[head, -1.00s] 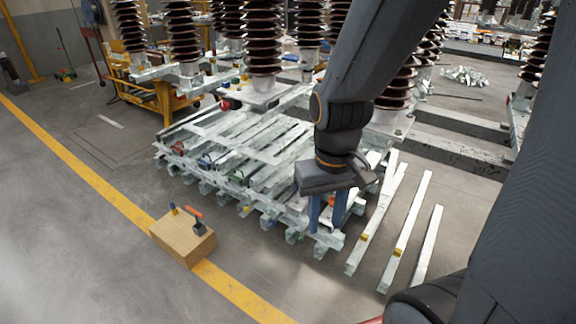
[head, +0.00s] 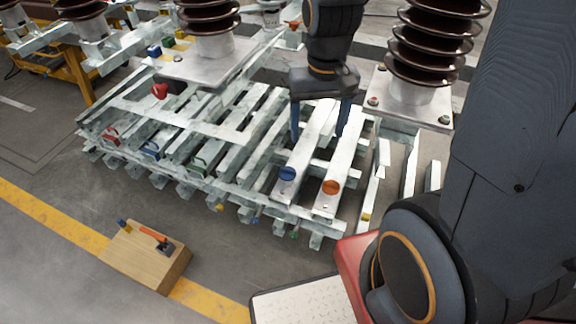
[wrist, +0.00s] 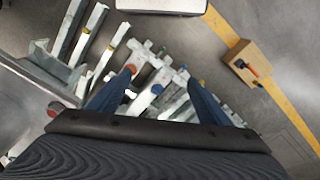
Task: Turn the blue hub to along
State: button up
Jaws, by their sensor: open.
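The blue hub (head: 287,174) is a small round knob on the near end of a pale metal bar in the head view. In the wrist view the blue hub (wrist: 157,89) lies between my two fingers in the picture, and it looks well beyond their tips. How its grip is turned is too small to tell. My gripper (head: 319,120) is open and empty, fingers pointing down, above the bars and farther back than the hub. Its blue fingers also show spread in the wrist view (wrist: 158,80).
An orange hub (head: 331,187) sits on the bar just right of the blue one. Red (head: 111,135) and green (head: 198,164) handles are farther left. Insulator columns (head: 428,50) stand behind. A wooden box (head: 145,258) with tools is on the floor at front left.

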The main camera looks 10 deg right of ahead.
jog(key=w+f+m+b, duration=0.3)
jog(key=w+f+b, duration=0.6)
jog(key=w+f, duration=0.75)
jog(key=m+b, duration=0.3)
jog(key=b, duration=0.6)
send_near(288, 172)
jog(key=shift+w+f+b, duration=0.2)
jog(key=shift+f+b, duration=0.15)
jog(key=shift+f, duration=1.5)
jog(key=shift+w+f+b, duration=0.25)
jog(key=shift+f+b, duration=0.1)
jog(key=shift+f, duration=1.55)
jog(key=shift+c, duration=0.2)
jog(key=c, duration=1)
